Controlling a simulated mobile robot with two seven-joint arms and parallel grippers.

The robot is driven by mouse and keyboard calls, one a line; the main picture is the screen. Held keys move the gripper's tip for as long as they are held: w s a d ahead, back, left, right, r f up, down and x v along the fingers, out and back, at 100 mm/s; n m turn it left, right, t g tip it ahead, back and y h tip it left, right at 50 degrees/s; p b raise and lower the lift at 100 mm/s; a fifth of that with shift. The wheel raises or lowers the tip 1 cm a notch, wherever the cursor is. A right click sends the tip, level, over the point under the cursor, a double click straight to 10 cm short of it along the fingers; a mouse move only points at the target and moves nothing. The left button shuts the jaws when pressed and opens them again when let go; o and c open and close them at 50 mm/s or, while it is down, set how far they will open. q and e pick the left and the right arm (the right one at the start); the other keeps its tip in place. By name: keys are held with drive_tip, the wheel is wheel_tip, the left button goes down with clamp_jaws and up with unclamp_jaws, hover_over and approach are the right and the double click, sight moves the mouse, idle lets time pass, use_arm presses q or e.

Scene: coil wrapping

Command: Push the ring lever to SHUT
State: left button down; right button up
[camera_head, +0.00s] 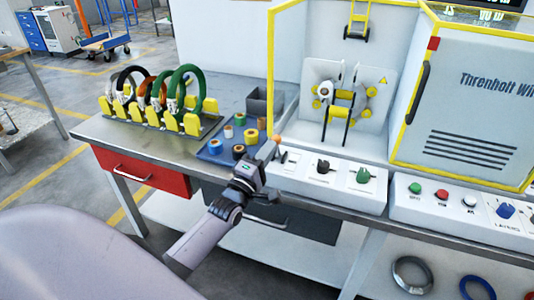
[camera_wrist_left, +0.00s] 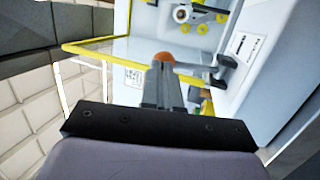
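The ring lever has an orange ball knob (camera_head: 277,139), at the left end of the machine above the front control box. In the left wrist view the knob (camera_wrist_left: 164,58) shows at the tips of my left gripper, and a grey lever arm (camera_wrist_left: 200,69) runs right from it. My left gripper (camera_head: 268,151) reaches up from below, in front of the bench edge. Its fingers (camera_wrist_left: 163,84) look close together, with the knob just beyond the tips. Whether they touch it I cannot tell. The SHUT marking is not readable. My right gripper is not in view.
A control box with switches (camera_head: 330,183) lies right of the gripper. A blue tray (camera_head: 212,154) with spools and a rack of coloured coils (camera_head: 150,118) stand to the left. The yellow-framed machine housing (camera_head: 405,140) is at the right. Bare bench top shows at the left front.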

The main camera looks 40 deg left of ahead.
use_arm(q)
drive_tip(key=shift+w+a+r, duration=0.2)
drive_tip(key=shift+w+r, duration=0.6)
drive_tip(key=shift+w, duration=0.05)
drive_tip(key=shift+w+a+r, duration=0.15)
drive_tip(key=shift+w+r, duration=0.2)
drive_tip(key=shift+w, duration=0.3)
drive_tip(key=shift+a+b+x, duration=0.2)
drive_tip(key=shift+b+x, duration=0.6)
drive_tip(key=shift+x, duration=0.4)
drive_tip(key=shift+a+b+x, duration=0.2)
drive_tip(key=shift+b+x, duration=0.55)
drive_tip(key=shift+x, duration=0.45)
drive_tip(key=shift+f, duration=0.1)
